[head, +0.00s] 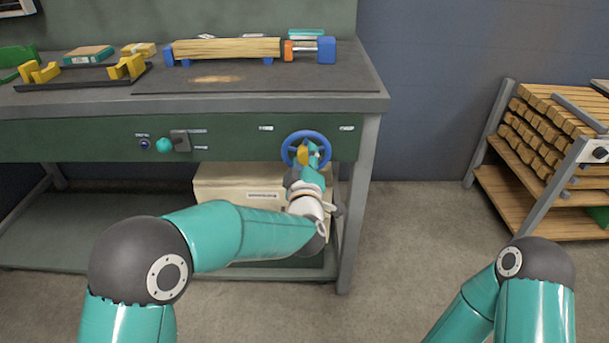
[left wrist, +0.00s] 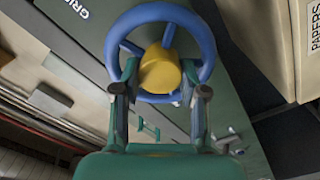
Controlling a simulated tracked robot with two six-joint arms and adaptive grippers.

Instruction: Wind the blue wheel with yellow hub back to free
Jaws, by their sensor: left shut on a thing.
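The blue wheel (head: 287,146) with a yellow hub (head: 302,154) is mounted on the green front panel of the bench, near its right end. In the left wrist view the blue rim (left wrist: 205,36) and yellow hub (left wrist: 161,70) fill the upper middle. The lower rim is partly hidden by the fingers. My right gripper is not in view.
On the panel left of the wheel are a teal knob (head: 163,145) and a grey switch (head: 181,139). A cream box (head: 235,188) stands under the bench (head: 230,104), behind my left arm. A rack of wood pieces (head: 545,190) stands at the right. Floor between is clear.

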